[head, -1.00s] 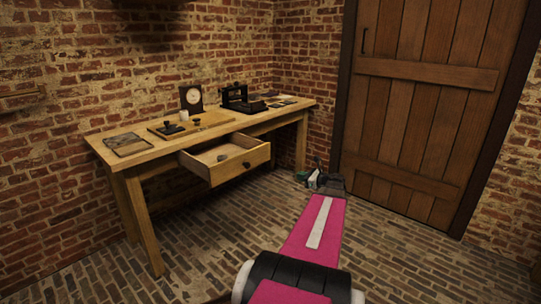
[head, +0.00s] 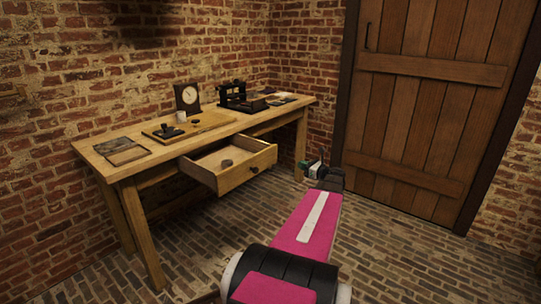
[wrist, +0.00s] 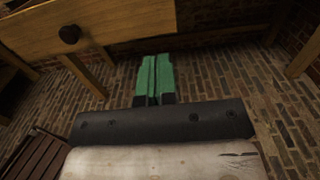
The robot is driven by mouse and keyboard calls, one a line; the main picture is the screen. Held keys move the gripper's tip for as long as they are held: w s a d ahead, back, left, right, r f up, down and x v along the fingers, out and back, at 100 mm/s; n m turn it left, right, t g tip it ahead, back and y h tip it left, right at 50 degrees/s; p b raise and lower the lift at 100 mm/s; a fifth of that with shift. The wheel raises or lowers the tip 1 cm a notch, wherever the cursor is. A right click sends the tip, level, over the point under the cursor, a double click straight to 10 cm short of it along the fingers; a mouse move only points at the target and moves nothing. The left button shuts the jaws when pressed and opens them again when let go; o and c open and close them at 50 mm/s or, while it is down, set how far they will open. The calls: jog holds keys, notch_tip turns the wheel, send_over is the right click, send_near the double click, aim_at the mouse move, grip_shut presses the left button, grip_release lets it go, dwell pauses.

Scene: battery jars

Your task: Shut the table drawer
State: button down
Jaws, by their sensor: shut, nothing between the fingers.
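The table drawer (head: 236,174) stands pulled out from under the front edge of the wooden table (head: 118,177).
On the tabletop are a clock (head: 187,98), a black device (head: 238,97), a board with a telegraph key (head: 168,131) and a framed picture (head: 121,151). A wooden door (head: 425,100) stands at the right.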

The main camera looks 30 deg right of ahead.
aim_at(274, 155)
jog(key=x, duration=1.4)
jog(key=shift+w+a, duration=0.1)
jog(key=shift+w, duration=0.15)
jog(key=shift+w, duration=0.1)
jog(key=x, duration=3.1)
jog(key=shift+f, duration=0.15)
